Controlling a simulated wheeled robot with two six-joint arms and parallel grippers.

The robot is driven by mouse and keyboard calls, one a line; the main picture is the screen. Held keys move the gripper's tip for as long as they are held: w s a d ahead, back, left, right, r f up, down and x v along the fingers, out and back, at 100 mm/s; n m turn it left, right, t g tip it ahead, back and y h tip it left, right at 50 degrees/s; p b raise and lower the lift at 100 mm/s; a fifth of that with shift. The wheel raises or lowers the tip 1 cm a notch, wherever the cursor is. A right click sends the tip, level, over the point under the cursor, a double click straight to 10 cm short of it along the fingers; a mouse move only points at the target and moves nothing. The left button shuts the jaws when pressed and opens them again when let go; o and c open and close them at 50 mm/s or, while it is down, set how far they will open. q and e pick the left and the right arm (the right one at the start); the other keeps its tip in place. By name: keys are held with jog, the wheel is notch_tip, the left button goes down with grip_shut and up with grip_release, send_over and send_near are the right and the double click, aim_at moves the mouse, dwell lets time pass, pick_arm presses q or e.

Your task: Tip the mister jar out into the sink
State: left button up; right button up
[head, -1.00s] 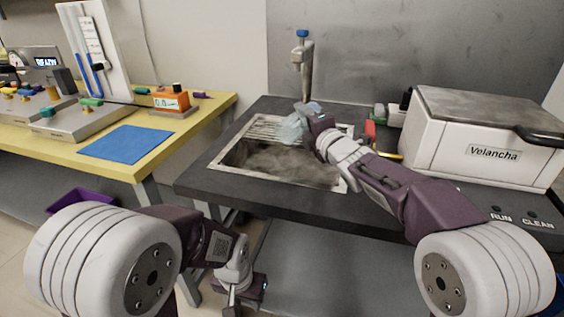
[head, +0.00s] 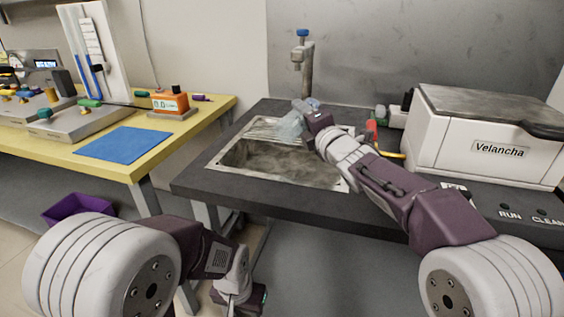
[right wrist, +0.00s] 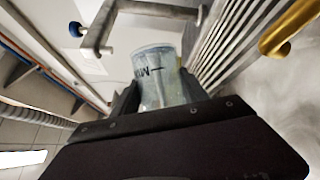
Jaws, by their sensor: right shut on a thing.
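The mister jar (head: 291,126), pale and see-through, is in my right gripper (head: 303,121) above the back part of the sink (head: 214,164). In the right wrist view, the jar (right wrist: 160,78) sits between the two dark fingers of the right gripper (right wrist: 158,98), with part of its lettering showing. The jar looks tilted, but I cannot tell where its mouth points or what is inside. My left gripper (head: 240,296) hangs low in front of the bench, away from the jar; its jaws are too unclear to read.
A faucet (head: 307,70) stands behind the sink. A white Velancha box (head: 480,150) is at the right, with a red-handled thing (head: 371,130) beside it. The yellow bench (head: 60,145) with a blue mat (head: 124,145) is at the left. A purple bin (head: 75,207) is on the floor.

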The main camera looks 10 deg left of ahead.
aim_at(298, 114)
jog(key=shift+s+a+r+n+b, duration=0.15)
jog(key=shift+n+b, duration=0.15)
jog(key=shift+b, duration=0.3)
jog(key=shift+s+a+r+n+t+b, duration=0.3)
jog(key=shift+n+b, duration=0.6)
jog(key=shift+b, duration=0.95)
jog(key=shift+s+a+r+n+t+y+b, duration=0.15)
jog(key=shift+s+r+n+y+b, duration=0.2)
jog(key=shift+n+b, duration=0.45)
jog(key=shift+s+a+r+n+t+y+b, duration=0.15)
jog(key=shift+s+n+y+b, duration=0.25)
jog(key=shift+b, duration=0.75)
jog(key=shift+r, duration=0.1)
